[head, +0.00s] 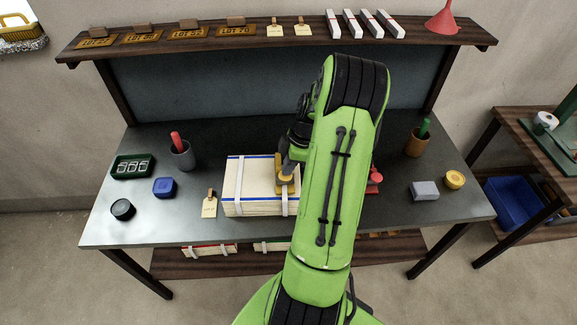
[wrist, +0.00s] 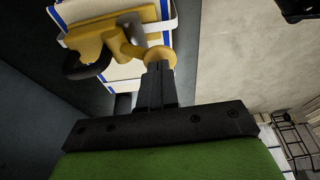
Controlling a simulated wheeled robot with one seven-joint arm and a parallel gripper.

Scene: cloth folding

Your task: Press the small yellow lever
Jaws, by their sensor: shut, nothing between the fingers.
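A yellow tool (head: 285,173) sits on top of a strapped stack of cream sheets (head: 252,176) with blue edges, left of my arm. In the wrist view the yellow tool (wrist: 92,41) has a grey part, a dark loop and a yellow arm ending in a round knob (wrist: 162,54). I take this knobbed arm as the small lever. My gripper (wrist: 157,66) is shut and empty, its fingertips right at the round knob; I cannot tell whether they touch it. In the head view my arm hides part of the stack, and the fingertips are hard to make out.
A red object (head: 375,180) is partly behind my arm. A shelf (head: 265,38) spans the back.

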